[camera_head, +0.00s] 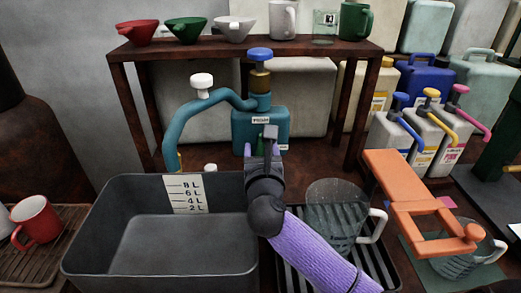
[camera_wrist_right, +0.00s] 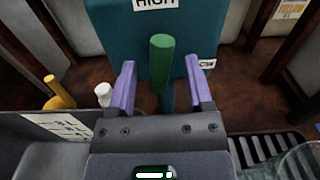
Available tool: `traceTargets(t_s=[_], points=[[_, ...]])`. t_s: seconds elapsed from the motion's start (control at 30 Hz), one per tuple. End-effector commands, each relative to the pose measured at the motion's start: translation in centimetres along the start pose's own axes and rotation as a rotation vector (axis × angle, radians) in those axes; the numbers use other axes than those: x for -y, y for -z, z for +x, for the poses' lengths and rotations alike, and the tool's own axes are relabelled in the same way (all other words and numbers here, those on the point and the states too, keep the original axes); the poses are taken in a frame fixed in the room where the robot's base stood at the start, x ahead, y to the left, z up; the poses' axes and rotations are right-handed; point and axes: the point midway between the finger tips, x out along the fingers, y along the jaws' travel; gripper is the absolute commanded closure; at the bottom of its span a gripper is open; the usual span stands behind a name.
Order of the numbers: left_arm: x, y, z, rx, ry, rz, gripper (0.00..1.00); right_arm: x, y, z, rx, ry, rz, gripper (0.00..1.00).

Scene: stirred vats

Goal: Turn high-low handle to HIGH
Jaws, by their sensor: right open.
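The teal dispenser body (camera_head: 243,126) stands behind the dark basin, with a white label on its front. In the right wrist view its teal front (camera_wrist_right: 110,45) carries a HIGH label (camera_wrist_right: 155,4) at the top and another, partly hidden label (camera_wrist_right: 207,64) at lower right. The green high-low handle (camera_wrist_right: 162,50) stands in front of this face, its tip just below the HIGH label in the picture. My right gripper (camera_wrist_right: 160,72) is open, with one purple finger on each side of the handle and gaps showing. In the head view my right gripper (camera_head: 266,150) hides the handle. My left gripper is not in view.
The dark basin (camera_head: 100,235) with a litre scale is left of my right arm. A glass jug (camera_head: 335,205) stands on a ribbed tray at right. An orange lever piece (camera_head: 395,180) lies further right. A teal pipe (camera_head: 185,115) curves left from the dispenser. A wooden shelf (camera_head: 235,46) spans behind.

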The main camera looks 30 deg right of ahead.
Motion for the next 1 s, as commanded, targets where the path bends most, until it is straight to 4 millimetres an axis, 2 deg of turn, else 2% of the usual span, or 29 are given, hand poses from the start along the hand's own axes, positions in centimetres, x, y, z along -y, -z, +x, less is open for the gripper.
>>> traceTargets(t_s=[0.13, 0.4, 0.47, 0.7, 0.73, 0.9, 1.0], points=[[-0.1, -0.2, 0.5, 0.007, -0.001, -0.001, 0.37, 0.0, 0.0, 1.2, 0.001, 0.000, 0.000, 0.34], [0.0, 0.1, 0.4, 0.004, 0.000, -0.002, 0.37, 0.0, -0.1, 1.4, 0.001, 0.000, 0.000, 0.34], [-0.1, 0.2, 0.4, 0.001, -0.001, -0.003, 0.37, 0.0, -0.1, 1.4, 0.001, 0.000, 0.000, 0.45], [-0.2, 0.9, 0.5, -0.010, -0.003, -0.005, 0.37, 0.0, -0.1, 1.4, 0.001, 0.000, 0.000, 0.96], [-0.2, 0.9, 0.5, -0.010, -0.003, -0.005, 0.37, 0.0, -0.1, 1.4, 0.001, 0.000, 0.000, 1.00], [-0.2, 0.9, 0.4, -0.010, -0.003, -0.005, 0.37, 0.0, -0.1, 1.4, 0.001, 0.000, -0.001, 1.00], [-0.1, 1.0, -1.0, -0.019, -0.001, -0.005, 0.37, 0.1, -0.7, 1.3, 0.000, 0.002, -0.037, 1.00]])
